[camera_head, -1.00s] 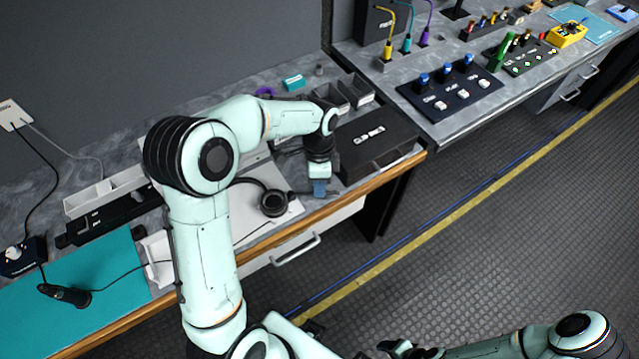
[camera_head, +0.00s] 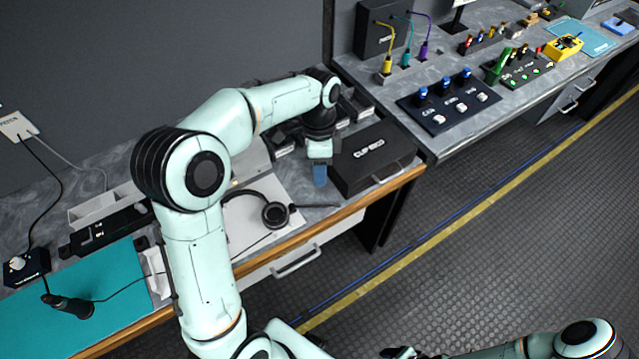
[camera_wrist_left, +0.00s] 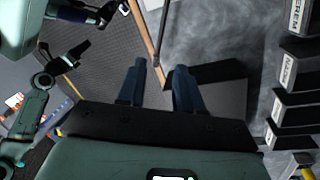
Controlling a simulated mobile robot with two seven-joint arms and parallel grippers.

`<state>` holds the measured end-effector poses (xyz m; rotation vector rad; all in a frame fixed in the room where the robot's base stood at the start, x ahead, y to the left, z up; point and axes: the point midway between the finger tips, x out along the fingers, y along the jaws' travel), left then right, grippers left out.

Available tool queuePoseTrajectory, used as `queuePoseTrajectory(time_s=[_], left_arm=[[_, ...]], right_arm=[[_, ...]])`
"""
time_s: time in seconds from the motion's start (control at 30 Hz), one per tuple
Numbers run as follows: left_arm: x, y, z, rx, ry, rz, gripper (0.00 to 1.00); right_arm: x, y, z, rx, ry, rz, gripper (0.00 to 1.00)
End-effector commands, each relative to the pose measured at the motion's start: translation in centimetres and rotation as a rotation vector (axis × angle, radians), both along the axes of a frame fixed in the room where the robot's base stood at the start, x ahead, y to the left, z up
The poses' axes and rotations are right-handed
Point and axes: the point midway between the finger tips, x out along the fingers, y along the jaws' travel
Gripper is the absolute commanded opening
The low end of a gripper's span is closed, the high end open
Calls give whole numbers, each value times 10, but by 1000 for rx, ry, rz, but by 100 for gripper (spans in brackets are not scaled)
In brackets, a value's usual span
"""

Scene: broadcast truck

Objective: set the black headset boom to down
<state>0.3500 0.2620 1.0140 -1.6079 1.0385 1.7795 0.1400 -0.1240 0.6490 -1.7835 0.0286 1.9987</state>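The black headset (camera_head: 275,215) lies on a white sheet on the bench, its near ear cup facing up and its band partly hidden behind my left arm. Its thin boom (camera_head: 315,206) points right from the ear cup, out past the sheet. My left gripper (camera_head: 320,176) is just beyond the boom, apart from it in the picture, pointing down beside the black case. In the left wrist view its two blue fingertips (camera_wrist_left: 158,85) stand apart with nothing between them. My right gripper (camera_head: 400,352) is only partly visible at the bottom edge.
A black case (camera_head: 370,160) stands right of my left gripper, with small bins (camera_head: 350,108) behind it. A teal mat (camera_head: 70,300) is at left. A second bench with a dark switch panel (camera_head: 450,105) is at back right. The floor in front is clear.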

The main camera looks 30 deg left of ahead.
Motion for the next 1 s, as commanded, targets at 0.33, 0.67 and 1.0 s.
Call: queuePoseTrajectory(time_s=[0.33,0.67,1.0], left_arm=[[5,4,35,0,0,0,35],[5,4,34,0,1,1,35],[5,4,34,0,1,1,35]], right_arm=[[7,0,8,1,-8,0,65],[7,0,8,0,-8,0,65],[7,0,8,1,-8,0,65]])
